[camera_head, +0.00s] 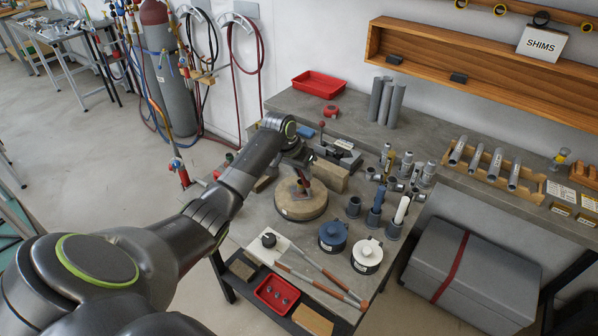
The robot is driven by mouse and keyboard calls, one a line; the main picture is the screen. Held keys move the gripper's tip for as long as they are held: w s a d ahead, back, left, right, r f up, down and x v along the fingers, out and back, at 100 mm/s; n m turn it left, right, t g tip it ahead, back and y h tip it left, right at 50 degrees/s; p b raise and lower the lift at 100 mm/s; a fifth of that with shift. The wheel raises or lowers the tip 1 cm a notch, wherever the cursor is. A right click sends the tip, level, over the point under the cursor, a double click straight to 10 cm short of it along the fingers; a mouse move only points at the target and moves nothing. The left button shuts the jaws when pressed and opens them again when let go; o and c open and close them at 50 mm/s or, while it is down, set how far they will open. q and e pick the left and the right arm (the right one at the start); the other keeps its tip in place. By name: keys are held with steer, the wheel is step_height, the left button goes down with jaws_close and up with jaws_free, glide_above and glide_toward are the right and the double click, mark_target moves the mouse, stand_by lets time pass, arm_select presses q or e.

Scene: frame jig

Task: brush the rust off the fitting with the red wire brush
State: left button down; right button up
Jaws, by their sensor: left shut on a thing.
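My left arm reaches in from the left, and my left gripper (301,168) points down over a round tan block (301,207) on the grey bench. It is shut on a small dark red thing (304,186), which looks like the red wire brush; its lower end is at or just above the block's top, and I cannot tell if it touches. No rusty fitting shows clearly; the gripper may hide it. My right gripper is not in view.
A blue pot (333,237) and a white pot (367,256) stand in front of the fittings. A vise (339,155) and a wooden block (330,177) are close behind the gripper. Two long rods (322,287) lie at the front edge.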

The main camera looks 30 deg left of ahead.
arm_select(q)
steer(key=shift+s+a+p, duration=1.65)
steer(key=shift+s+a, duration=0.15)
steer(key=shift+a, duration=0.3)
steer(key=shift+w+d, duration=1.8)
steer(key=shift+d, duration=0.3)
steer(key=s+a+p, duration=0.2)
steer(key=s+a, duration=0.1)
steer(key=a, duration=0.1)
steer(key=shift+s+p, duration=0.3)
steer(key=shift+p, duration=0.05)
step_height(320, 180, up, 7)
steer(key=p, duration=0.2)
